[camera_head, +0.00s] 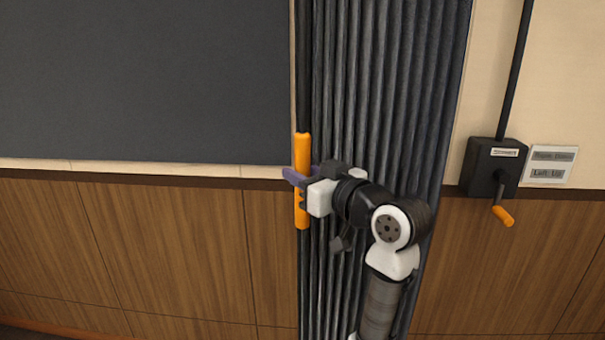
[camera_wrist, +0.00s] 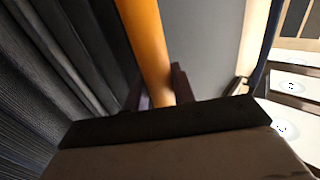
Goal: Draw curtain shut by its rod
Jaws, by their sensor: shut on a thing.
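The dark grey pleated curtain (camera_head: 385,80) hangs bunched right of centre in the head view; its folds also fill the left of the wrist view (camera_wrist: 50,75). A black rod (camera_head: 303,70) hangs along the curtain's left edge and ends in an orange handle (camera_head: 302,145). My gripper (camera_head: 298,176) is shut around the middle of the orange handle, which sticks out above and below the fingers. In the wrist view the orange handle (camera_wrist: 148,45) runs between the two fingers. My arm hides part of the curtain's lower half.
A dark grey panel (camera_head: 140,80) spans the wall left of the curtain, above wood panelling (camera_head: 170,255). Right of the curtain are a black crank box (camera_head: 490,170) with an orange crank handle (camera_head: 503,216) and a small label sign (camera_head: 551,163). The space left of my gripper looks clear.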

